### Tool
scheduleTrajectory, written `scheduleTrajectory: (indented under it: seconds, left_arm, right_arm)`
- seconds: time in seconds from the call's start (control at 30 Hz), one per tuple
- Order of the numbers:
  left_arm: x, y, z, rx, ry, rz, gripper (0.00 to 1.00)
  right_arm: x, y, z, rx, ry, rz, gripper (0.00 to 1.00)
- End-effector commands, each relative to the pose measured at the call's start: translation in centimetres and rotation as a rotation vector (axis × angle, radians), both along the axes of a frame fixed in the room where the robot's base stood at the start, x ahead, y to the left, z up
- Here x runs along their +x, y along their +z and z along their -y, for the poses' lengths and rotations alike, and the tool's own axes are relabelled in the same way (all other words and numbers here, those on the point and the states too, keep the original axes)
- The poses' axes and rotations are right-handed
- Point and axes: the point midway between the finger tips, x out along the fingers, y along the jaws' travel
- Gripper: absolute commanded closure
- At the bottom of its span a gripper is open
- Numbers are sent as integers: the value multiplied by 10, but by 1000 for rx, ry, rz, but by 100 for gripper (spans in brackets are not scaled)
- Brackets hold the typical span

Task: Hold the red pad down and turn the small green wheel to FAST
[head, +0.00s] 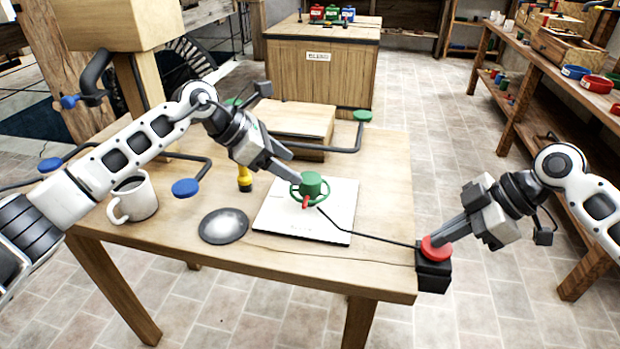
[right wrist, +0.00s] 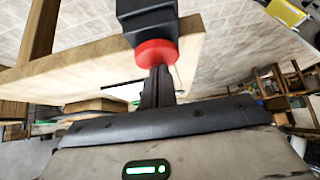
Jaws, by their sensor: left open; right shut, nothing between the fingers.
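The small green wheel (head: 312,187) stands on a white plate (head: 280,222) in the middle of the table, with a red pointer (head: 306,203) at its near side. My left gripper (head: 291,168) is open, its fingers just behind and left of the wheel; I cannot tell whether they touch it. The red pad (head: 432,250) sits on a black box (head: 433,275) at the table's right front corner. My right gripper (head: 440,240) is shut and empty, its fingertips at the red pad. The right wrist view shows the fingertips (right wrist: 158,72) against the pad (right wrist: 156,52). Any writing on the plate is too small to read.
A white mug (head: 136,197), a grey disc (head: 223,226), and a yellow and black object (head: 245,179) stand left of the plate. Blue-ended and green-ended bent rods reach over the table. A black cable joins plate and box. A shelf (head: 550,70) stands right.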

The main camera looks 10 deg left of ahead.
Motion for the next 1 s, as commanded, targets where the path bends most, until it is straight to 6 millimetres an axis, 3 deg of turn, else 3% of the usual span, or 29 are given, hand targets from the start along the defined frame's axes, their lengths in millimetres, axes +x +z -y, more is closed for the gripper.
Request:
scheduleTrajectory:
  seconds: [0.3, 0.77, 0.93, 1.0]
  left_arm:
    - [17, -40, 37, -3, -1, -2, 36]
    - [22, -50, 45, -2, -1, 1, 36]
    - [21, -50, 45, -2, -1, 0, 80]
    - [21, -50, 45, -2, -1, 0, 80]
  right_arm:
    - [-1, -1, 0, -2, 1, -3, 100]
    - [-1, -1, 0, -2, 1, -3, 100]
    - [-1, -1, 0, -2, 1, -3, 100]
    - [-1, -1, 0, -2, 1, -3, 100]
